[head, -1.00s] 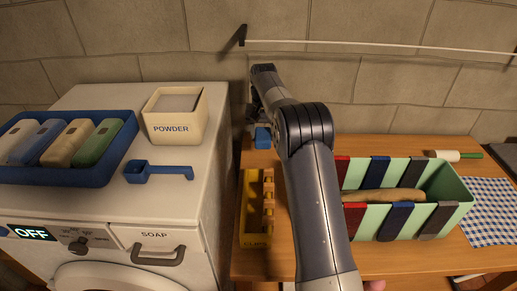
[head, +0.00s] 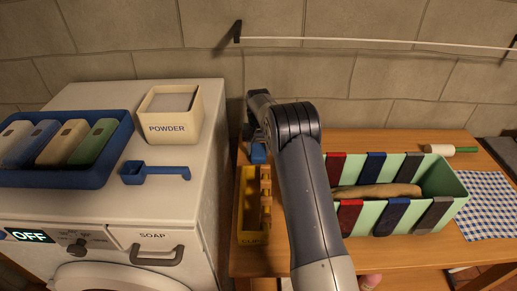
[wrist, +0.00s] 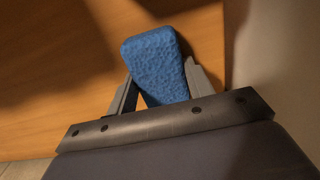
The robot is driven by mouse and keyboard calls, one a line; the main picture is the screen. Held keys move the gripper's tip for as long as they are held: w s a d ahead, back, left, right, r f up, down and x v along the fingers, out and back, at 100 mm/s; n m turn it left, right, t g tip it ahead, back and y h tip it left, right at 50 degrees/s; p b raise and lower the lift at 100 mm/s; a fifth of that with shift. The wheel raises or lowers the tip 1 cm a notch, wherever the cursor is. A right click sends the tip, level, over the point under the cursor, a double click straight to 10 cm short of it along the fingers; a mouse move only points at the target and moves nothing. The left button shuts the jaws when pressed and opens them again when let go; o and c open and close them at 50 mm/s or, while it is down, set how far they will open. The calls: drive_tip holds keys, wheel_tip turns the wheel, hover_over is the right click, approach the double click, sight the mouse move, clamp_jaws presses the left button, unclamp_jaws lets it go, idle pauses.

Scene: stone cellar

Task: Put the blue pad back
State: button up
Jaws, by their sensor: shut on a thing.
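My gripper (wrist: 158,95) is shut on a blue pad (wrist: 155,62), a rough, sponge-like block seen in the wrist view with its far part beyond the fingertips. In the head view the blue pad (head: 259,154) shows at the far left of the wooden table, just behind the yellow box, with my arm in front of part of the gripper. I cannot tell whether the pad touches the table. A blue tray (head: 62,178) on the washing machine holds several blocks, one of them blue (head: 33,143).
The yellow box (head: 248,238) stands at the table's left end. A mint crate (head: 455,200) with red, blue and grey bands holds a long tan object. A cream powder box (head: 168,129) and blue scoop (head: 155,173) sit on the washing machine (head: 185,215). A checked cloth lies at right.

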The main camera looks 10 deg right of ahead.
sight(258, 149)
drive_tip(key=o, duration=0.9)
wheel_tip(258, 149, up, 12)
drive_tip(key=shift+b, duration=0.45)
